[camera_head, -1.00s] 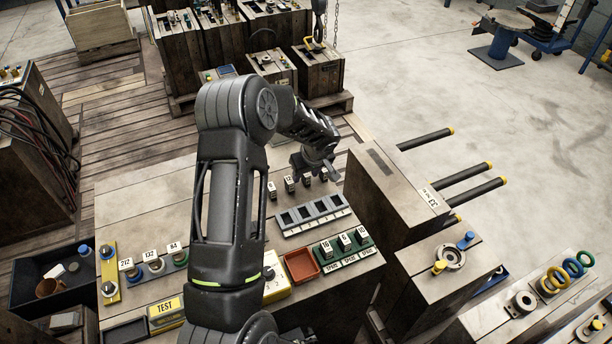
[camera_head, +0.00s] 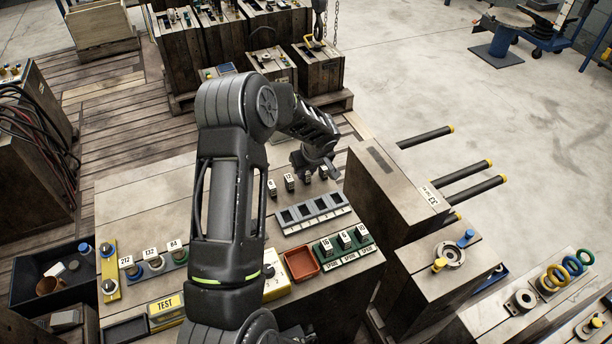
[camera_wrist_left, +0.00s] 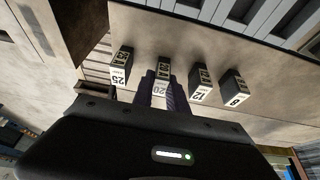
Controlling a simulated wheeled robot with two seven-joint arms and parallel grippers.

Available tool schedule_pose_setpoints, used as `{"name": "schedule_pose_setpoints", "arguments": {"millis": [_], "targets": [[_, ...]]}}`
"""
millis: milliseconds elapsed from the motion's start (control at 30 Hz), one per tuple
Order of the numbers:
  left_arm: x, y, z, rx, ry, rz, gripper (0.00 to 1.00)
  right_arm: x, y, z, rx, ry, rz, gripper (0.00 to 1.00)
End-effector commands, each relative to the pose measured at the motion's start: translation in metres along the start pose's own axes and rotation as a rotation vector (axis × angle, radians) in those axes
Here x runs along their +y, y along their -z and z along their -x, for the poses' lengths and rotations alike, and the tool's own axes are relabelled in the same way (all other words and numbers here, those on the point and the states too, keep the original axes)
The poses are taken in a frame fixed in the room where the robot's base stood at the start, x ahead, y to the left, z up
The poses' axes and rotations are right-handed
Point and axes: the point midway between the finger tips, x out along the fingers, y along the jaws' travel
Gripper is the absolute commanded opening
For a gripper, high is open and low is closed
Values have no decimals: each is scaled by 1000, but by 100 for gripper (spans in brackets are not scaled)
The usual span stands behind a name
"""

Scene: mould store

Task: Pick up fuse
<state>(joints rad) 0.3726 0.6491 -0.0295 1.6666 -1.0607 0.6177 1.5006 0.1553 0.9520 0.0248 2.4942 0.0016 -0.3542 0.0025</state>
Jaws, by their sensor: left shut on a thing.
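Several small dark fuses with white number labels stand in a row on the wooden bench top (camera_head: 150,200). In the left wrist view they read 25 (camera_wrist_left: 121,67), 20 (camera_wrist_left: 160,88), 12 (camera_wrist_left: 199,86) and 8 (camera_wrist_left: 234,89). My left gripper (camera_wrist_left: 162,92) is shut on the fuse marked 20, with a finger on either side of it. In the head view my left gripper (camera_head: 309,171) is low over the right part of the row and partly hides the fuses there. Whether the held fuse is clear of the bench I cannot tell. My right gripper is not in view.
A grey block with several empty slots (camera_head: 341,203) lies in front of the row. Spare fuses (camera_head: 345,240) stand in green holders beside a red tray (camera_head: 301,265). A tall wooden cabinet (camera_head: 395,190) rises just right of the bench.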

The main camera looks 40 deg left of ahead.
Motion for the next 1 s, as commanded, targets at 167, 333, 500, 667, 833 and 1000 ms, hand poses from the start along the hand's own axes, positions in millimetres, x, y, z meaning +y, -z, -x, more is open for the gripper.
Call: {"name": "schedule_pose_setpoints", "arguments": {"millis": [167,333,500,667,833,1000], "targets": [[0,0,0,0,0,0,0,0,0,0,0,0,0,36],[0,0,0,0,0,0,0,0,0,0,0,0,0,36],[0,0,0,0,0,0,0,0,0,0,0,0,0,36],[0,2,4,1,-1,1,0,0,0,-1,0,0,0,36],[1,10,22,3,-3,3,0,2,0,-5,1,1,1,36],[1,23,53,4,-4,2,0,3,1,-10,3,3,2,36]]}}
